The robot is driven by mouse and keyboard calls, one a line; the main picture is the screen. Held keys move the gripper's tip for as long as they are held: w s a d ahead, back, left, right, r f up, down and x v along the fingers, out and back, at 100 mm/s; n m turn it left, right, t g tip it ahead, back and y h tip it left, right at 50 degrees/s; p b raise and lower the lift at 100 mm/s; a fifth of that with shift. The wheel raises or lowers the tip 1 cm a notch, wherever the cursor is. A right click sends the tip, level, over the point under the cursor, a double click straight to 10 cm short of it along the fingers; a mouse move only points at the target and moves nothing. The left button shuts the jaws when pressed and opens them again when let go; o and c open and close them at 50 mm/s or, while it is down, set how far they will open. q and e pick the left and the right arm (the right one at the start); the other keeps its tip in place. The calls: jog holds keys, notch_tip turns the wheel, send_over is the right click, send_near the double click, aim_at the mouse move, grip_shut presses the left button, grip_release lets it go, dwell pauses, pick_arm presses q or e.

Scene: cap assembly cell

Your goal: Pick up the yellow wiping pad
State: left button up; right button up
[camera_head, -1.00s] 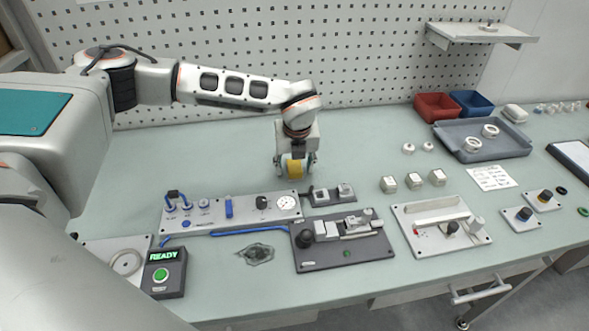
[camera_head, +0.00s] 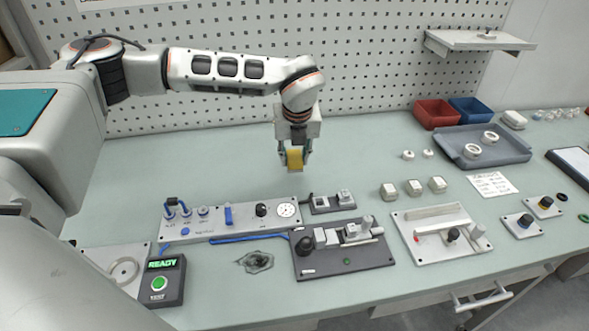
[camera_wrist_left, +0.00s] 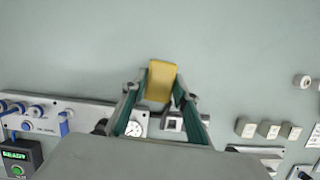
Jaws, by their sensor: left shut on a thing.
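The yellow wiping pad (camera_head: 295,160) is held between the fingers of my left gripper (camera_head: 296,153), above the back part of the bench in the head view. In the left wrist view the yellow pad (camera_wrist_left: 161,82) sits between the two fingertips of my left gripper (camera_wrist_left: 160,90), with bench surface behind it. The gripper is shut on the pad. Clear bench shows below the pad in the head view, so it looks raised off the surface. My right gripper is in neither view.
Below the pad stand the gauge panel (camera_head: 230,219) and a dark fixture plate (camera_head: 330,264). Several white blocks (camera_head: 413,187) and a grey tray (camera_head: 455,154) with white rings are to the right. The pegboard (camera_head: 300,50) rises behind. The bench (camera_head: 180,160) left of the gripper is clear.

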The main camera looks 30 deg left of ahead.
aim_at(294, 157)
pick_arm(q)
notch_tip(294, 157, up, 14)
dwell(0.3)
jog(key=shift+o, duration=0.6)
